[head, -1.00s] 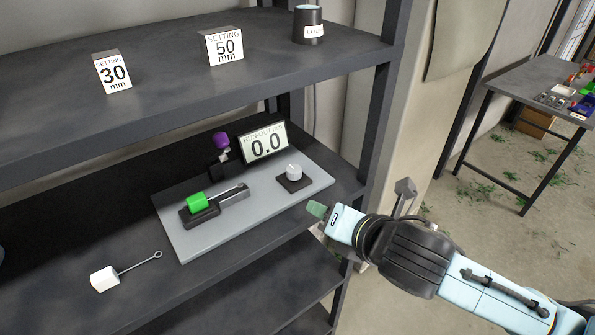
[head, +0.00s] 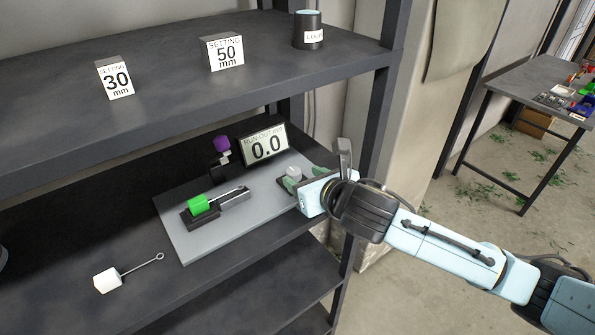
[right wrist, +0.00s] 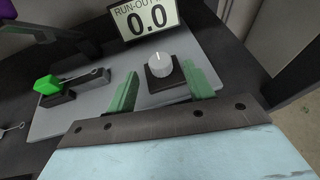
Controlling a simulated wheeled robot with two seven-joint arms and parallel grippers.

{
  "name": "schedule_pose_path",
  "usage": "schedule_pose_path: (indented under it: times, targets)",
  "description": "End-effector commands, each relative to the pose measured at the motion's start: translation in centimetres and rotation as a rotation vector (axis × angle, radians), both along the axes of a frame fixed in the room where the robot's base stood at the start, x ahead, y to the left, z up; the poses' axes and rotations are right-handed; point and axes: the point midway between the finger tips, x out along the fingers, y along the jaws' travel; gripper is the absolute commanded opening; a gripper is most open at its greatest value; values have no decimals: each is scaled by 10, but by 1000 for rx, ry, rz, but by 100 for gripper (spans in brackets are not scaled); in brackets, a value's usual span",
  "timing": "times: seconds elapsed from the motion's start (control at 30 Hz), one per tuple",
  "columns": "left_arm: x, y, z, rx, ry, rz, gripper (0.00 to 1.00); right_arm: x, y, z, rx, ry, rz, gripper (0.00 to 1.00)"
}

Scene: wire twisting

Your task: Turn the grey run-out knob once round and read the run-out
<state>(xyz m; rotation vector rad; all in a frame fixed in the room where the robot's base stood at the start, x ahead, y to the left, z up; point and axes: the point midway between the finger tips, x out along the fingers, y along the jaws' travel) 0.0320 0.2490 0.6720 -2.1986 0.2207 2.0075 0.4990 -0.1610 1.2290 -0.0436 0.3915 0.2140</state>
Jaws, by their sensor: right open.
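The grey run-out knob (head: 293,172) stands on a small dark base on the grey plate. It also shows in the right wrist view (right wrist: 160,65), with a light mark on its top. The run-out display (head: 265,146) behind it reads 0.0, as it does in the right wrist view (right wrist: 148,21). My right gripper (head: 303,181) is open at the knob's near side. In the right wrist view its green fingers (right wrist: 163,85) stand apart to the left and right of the knob, and nothing is between their bases. Contact cannot be told. My left gripper is out of view.
A green block (head: 203,205) sits in a dark fixture on the plate (head: 190,248), with a purple-topped part (head: 222,144) behind. A white block with a looped wire (head: 107,281) lies at left. The upper shelf (head: 170,100) overhangs the back. A post (head: 372,120) stands at right.

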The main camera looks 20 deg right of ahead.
Motion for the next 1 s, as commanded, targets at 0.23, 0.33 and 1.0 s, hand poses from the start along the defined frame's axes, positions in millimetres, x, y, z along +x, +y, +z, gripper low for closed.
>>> schedule_pose_path:
  times: [0.23,0.33,1.0]
  targets:
    - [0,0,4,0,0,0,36,28,7,-11,2,0,0,53]
    - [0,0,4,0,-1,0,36,33,7,-14,1,0,0,53]
    - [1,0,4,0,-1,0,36,35,8,-15,1,-1,1,11]
